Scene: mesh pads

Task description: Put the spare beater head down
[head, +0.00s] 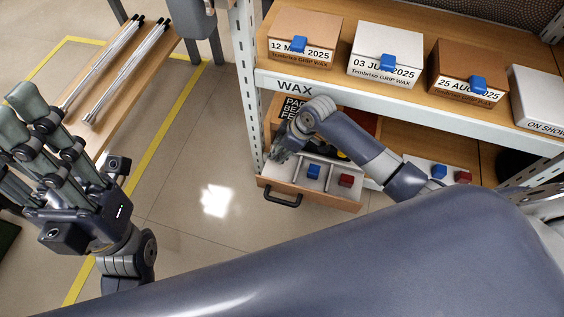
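I cannot make out a spare beater head in the head view. My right gripper (277,157) is over the left end of an open drawer (310,193) under the shelf. It is small and seen from behind, so I cannot tell whether it holds anything. My wrist hides part of the drawer. A blue block (313,171) and a red block (345,181) are in light compartments to the right of that gripper. My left gripper (25,130) is at the left edge, fingers spread and empty, away from the drawer.
Labelled wax boxes, including a brown one (305,38) and a white one (385,56), stand on the shelf above, blue pieces on several fronts. A dark label (292,108) shows behind the drawer. Metal rods (110,70) lie on a wooden bench at left. The floor between is clear.

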